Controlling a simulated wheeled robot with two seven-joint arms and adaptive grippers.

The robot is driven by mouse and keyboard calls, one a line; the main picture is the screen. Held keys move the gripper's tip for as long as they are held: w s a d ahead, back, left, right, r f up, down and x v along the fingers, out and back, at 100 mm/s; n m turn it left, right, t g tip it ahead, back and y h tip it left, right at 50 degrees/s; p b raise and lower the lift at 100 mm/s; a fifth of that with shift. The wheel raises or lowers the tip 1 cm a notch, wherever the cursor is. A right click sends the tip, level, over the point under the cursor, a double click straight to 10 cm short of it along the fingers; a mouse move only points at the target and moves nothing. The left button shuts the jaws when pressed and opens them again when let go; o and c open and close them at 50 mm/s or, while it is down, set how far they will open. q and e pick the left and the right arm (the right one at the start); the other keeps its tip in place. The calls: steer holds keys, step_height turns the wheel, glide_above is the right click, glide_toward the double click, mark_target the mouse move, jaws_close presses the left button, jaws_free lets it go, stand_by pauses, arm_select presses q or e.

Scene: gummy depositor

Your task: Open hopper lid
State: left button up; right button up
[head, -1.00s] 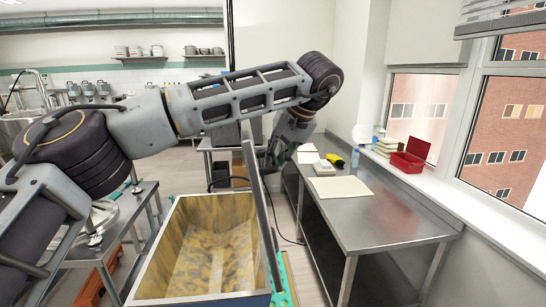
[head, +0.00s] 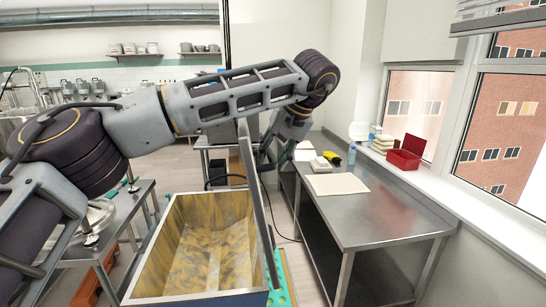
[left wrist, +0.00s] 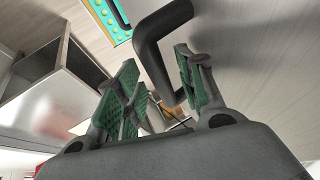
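The hopper (head: 160,255) is an open metal bin with a yellow and grey stained inside, at the bottom centre of the head view. Its lid (head: 250,175) stands upright along the hopper's right side, seen nearly edge-on. My left gripper (head: 266,160) is beside the upper part of the lid, largely hidden in the head view. In the left wrist view, my left gripper (left wrist: 160,92) has its green-padded fingers apart. A dark bent handle (left wrist: 152,55) runs beyond and between the fingertips; I see no clear grip on it. My right gripper is out of view.
A steel table (head: 375,215) at right holds papers, a blue bottle (head: 351,154) and a yellow-black item. A red box (head: 404,158) is on the window sill. Another steel table stands left of the hopper. Floor shows between hopper and right table.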

arm_select(q)
steer(key=v, duration=1.1)
steer(key=shift+d+r, duration=0.2)
steer(key=shift+r, duration=0.1)
stand_by(0.3)
